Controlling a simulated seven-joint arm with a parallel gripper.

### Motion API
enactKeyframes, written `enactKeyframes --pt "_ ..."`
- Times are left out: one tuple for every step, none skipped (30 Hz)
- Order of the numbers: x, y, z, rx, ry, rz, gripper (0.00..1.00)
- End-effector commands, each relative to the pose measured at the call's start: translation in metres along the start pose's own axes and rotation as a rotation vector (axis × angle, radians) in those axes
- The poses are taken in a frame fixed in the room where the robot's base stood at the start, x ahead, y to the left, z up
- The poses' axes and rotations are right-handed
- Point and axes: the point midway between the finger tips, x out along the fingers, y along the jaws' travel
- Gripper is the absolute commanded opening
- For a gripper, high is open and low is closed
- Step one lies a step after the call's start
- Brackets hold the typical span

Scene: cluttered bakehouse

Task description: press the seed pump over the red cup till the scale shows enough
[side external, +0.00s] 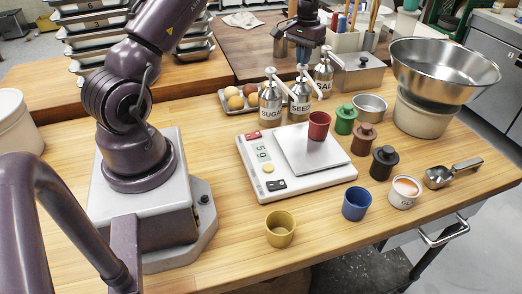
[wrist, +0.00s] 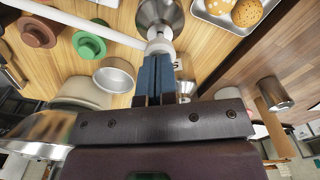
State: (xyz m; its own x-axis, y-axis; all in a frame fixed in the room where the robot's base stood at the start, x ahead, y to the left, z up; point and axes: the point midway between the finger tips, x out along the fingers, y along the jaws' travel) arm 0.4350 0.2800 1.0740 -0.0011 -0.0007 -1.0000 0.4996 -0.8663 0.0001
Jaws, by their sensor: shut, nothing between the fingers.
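The red cup (side external: 319,126) stands upright on the plate of the white scale (side external: 262,180), whose small display (side external: 263,154) seems to read 5 g. The steel seed pump (side external: 299,107), labelled SEED, stands behind the cup among the sugar pump (side external: 271,104) and the salt pump (side external: 324,76). My gripper (side external: 302,66) points down right over the seed pump's head. In the wrist view its blue fingers (wrist: 157,58) are together and empty, with their tips at the white pump head (wrist: 160,46). I cannot tell whether they touch it. The cup's inside is mostly hidden.
Green (side external: 345,120), brown (side external: 365,139) and black (side external: 384,163) lidded pots stand right of the scale. A yellow cup (side external: 280,229), a blue cup (side external: 356,203) and a white jar (side external: 404,193) stand in front.

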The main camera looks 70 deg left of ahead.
Motion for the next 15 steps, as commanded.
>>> enactKeyframes --pt "-0.005 0.0 0.0 0.0 0.002 0.0 0.0" --pt "-0.007 0.0 0.0 0.0 0.002 0.0 0.0" --pt "-0.01 0.0 0.0 0.0 0.003 0.0 0.0" --pt "-0.012 0.0 0.0 0.0 0.003 0.0 0.0" --pt "-0.014 0.0 0.0 0.0 0.003 0.0 0.0" --pt "-0.017 0.0 0.0 0.0 0.002 0.0 0.0" --pt "-0.019 0.0 0.0 0.0 0.002 0.0 0.0" --pt "-0.021 0.0 0.0 0.0 0.002 0.0 0.0" --pt "-0.024 0.0 0.0 0.0 0.003 0.0 0.0" --pt "-0.026 0.0 -0.001 0.0 0.003 0.0 0.0" --pt "-0.029 0.0 0.0 0.0 0.003 0.0 0.0" --pt "-0.032 0.0 0.0 0.0 0.003 0.0 0.0" --pt "-0.034 0.0 0.0 0.0 0.003 0.0 0.0" --pt "-0.036 0.0 0.0 0.0 0.003 0.0 0.0" --pt "-0.038 0.0 0.0 0.0 0.003 0.0 0.0"
